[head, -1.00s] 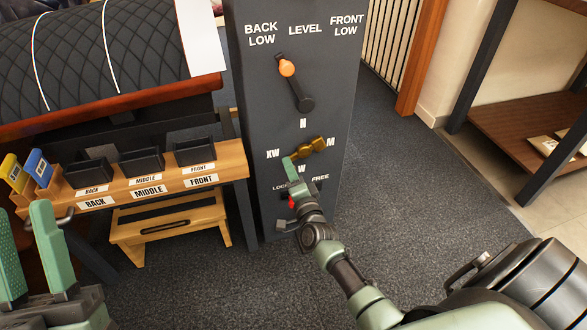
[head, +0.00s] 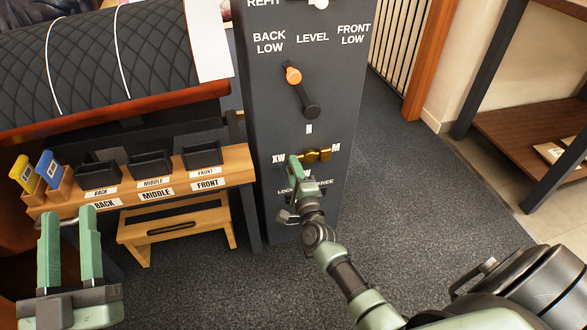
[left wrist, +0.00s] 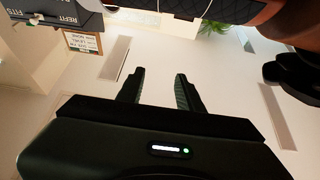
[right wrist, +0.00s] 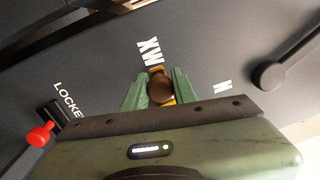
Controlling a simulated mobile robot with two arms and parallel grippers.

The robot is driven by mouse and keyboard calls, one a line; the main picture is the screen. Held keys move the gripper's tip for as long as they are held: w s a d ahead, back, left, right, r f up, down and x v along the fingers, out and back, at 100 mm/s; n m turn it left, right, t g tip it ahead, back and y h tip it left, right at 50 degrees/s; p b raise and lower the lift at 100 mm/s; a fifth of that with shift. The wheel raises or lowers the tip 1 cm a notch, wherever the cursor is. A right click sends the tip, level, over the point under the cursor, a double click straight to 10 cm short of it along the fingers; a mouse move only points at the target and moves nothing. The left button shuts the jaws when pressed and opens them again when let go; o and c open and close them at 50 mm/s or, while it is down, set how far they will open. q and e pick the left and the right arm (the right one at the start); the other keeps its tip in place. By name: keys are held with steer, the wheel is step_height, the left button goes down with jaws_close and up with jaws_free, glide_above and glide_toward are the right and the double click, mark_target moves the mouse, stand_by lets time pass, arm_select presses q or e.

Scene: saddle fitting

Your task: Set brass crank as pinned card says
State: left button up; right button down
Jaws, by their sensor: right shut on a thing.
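The brass crank (head: 312,155) is on the dark grey column, among the letters N, XW, W and M. Its arm lies nearly level, with the grip end to the left towards XW. My left gripper (head: 70,235) is open and empty at the lower left. A small framed card (left wrist: 82,42) shows upside down in the left wrist view; its text is too small to read, and I cannot tell if it is the pinned card.
Above the crank, an orange-knobbed lever (head: 299,92) points towards BACK LOW. A red-knobbed lever (right wrist: 41,134) is beside LOCKED. A wooden rack (head: 225,172) with black bins and a step stool (head: 178,228) stand left. A shelf (head: 535,120) is at right, with open carpet between.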

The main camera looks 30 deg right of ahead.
steer(key=c, duration=1.1)
jaws_free()
steer(key=shift+s, duration=0.3)
arm_select(q)
step_height(320, 180, down, 8)
steer(key=w+g+y+p, duration=0.1)
steer(key=g, duration=0.3)
steer(key=shift+w+a+r+g+y+p, duration=0.2)
steer(key=shift+w+a+g+y+p, duration=0.1)
steer(key=shift+w+p, duration=0.1)
arm_select(e)
steer(key=shift+v, duration=3.6)
steer(key=shift+a, duration=0.1)
